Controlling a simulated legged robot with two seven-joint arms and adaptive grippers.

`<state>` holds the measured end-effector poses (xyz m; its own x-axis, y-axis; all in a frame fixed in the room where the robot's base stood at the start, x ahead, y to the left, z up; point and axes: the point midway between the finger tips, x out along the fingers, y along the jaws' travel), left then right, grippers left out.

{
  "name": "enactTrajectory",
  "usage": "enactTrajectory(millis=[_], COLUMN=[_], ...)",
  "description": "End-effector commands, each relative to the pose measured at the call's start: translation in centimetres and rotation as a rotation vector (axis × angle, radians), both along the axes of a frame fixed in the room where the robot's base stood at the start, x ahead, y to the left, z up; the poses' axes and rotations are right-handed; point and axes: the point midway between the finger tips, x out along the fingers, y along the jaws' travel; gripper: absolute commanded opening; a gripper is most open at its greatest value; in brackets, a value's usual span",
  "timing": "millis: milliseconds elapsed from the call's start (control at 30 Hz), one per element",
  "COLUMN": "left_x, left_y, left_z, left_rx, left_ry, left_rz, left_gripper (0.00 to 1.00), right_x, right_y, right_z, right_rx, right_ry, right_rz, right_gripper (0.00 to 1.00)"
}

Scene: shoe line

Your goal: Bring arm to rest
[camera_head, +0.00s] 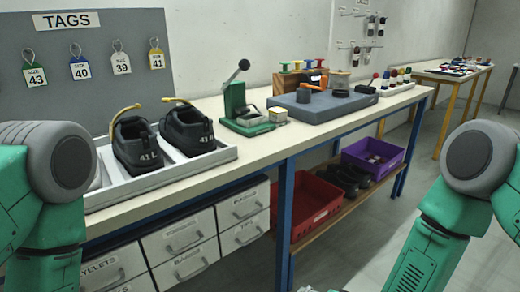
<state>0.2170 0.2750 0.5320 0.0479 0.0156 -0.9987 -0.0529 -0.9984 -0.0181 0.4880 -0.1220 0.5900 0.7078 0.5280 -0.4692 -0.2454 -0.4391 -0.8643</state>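My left arm comes in at the left edge, with a grey round joint and green links. My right arm shows at the right edge in the same colours. Neither gripper is in the picture. Both arms are at the near side of the workbench (262,152), in front of its edge. On the bench, a pair of black shoes (136,150) marked 41 stands in a white tray (222,154).
A tag board (104,20) with several size tags stands behind the tray. A green press (240,108) and a grey block (325,105) stand further right. Below are white drawers (184,236), a red bin (318,205) and a purple bin (372,160). Floor between the arms is clear.

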Motion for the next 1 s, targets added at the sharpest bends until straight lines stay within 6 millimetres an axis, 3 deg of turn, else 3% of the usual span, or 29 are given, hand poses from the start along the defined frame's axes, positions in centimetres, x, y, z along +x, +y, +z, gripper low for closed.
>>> enactTrajectory(millis=[33, 200, 300, 400, 500, 600, 1000], left_x=[0.0, 0.1, 0.1, 0.1, 0.1, 0.0, 0.0], left_y=[0.0, 0.0, 0.0, 0.0, 0.0, 0.0, 0.0], left_z=[1.5, 4.0, 5.0, 5.7, 6.0, 6.1, 6.1], left_rx=[0.001, 0.001, 0.001, 0.001, 0.001, 0.001, 0.001], left_ry=[0.000, -0.001, -0.001, -0.001, -0.001, 0.000, 0.000], left_rz=[0.001, 0.002, 0.002, 0.002, 0.001, 0.001, 0.002], left_gripper=[0.68, 0.68, 0.68, 0.68, 0.68, 0.68, 0.68], right_x=[-3.2, -14.1, -19.6, -23.6, -26.0, -27.2, -27.2], right_y=[-1.1, -7.7, -11.4, -14.3, -16.0, -16.6, -16.5], right_z=[-0.5, -2.7, -2.3, -1.5, -0.7, -0.3, -0.3], right_rx=[-0.135, -0.577, -0.752, -0.862, -0.924, -0.954, -0.959], right_ry=[0.057, 0.254, 0.361, 0.446, 0.499, 0.525, 0.526], right_rz=[0.052, 0.289, 0.435, 0.552, 0.629, 0.667, 0.673], right_gripper=[0.00, 0.00, 0.00, 0.00, 0.00, 0.00, 0.00])
